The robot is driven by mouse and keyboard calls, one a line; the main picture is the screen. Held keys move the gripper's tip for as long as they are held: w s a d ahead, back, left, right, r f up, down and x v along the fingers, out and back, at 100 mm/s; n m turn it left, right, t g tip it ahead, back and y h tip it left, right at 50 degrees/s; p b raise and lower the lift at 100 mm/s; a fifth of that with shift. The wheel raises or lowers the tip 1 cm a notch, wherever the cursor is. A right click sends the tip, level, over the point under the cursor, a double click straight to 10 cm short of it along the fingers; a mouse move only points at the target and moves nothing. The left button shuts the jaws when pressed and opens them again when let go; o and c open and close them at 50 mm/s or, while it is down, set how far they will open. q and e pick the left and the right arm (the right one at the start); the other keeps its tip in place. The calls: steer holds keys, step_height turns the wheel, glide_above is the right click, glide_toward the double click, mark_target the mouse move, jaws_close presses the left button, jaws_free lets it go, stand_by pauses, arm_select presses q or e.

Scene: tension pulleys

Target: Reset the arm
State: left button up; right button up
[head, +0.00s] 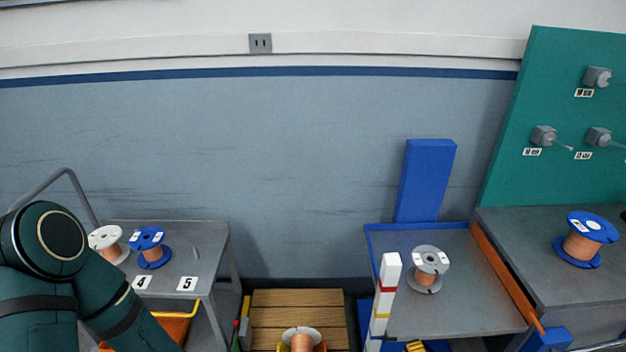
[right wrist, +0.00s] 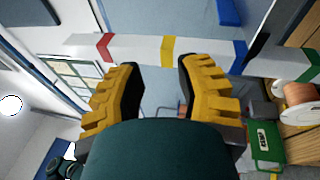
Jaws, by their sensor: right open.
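My right gripper (right wrist: 160,72) is open in the right wrist view, with its two yellow ribbed fingers spread apart and nothing between them. In the head view only a small yellow part of the right gripper (head: 414,346) shows at the bottom edge, just right of a white post (head: 387,290) with coloured bands. In the right wrist view that banded post (right wrist: 200,50) crosses beyond the fingertips. My left arm (head: 60,270) is folded at the left of the head view; its gripper is out of the picture.
A left table (head: 205,240) holds a white spool (head: 107,243) and a blue spool (head: 151,247). A grey spool (head: 427,268) stands on the blue-rimmed right table (head: 470,300). Another blue spool (head: 584,240) is on the far-right bench (head: 525,260). A copper-wound spool (head: 301,340) is at bottom centre.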

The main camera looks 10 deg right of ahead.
steer(key=s+a+r+n+g+y, duration=0.1)
steer(key=s+a+n+g+y, duration=0.2)
steer(key=a+n+g+y, duration=0.55)
steer(key=s+a+r+n+g+y, duration=0.25)
steer(key=a+n+g+y, duration=0.3)
steer(key=a+n, duration=0.6)
steer(key=s+a+f+n+g+h, duration=0.1)
steer(key=s+f+n+g+h, duration=0.4)
steer(key=s+n+g+h, duration=0.85)
steer(key=w+r+n+t+y, duration=0.1)
steer(key=w+r+n+t, duration=0.2)
steer(key=w+n+t, duration=0.6)
steer(key=w+n, duration=0.1)
steer(key=n, duration=0.6)
steer(key=shift+w+d+r, duration=0.2)
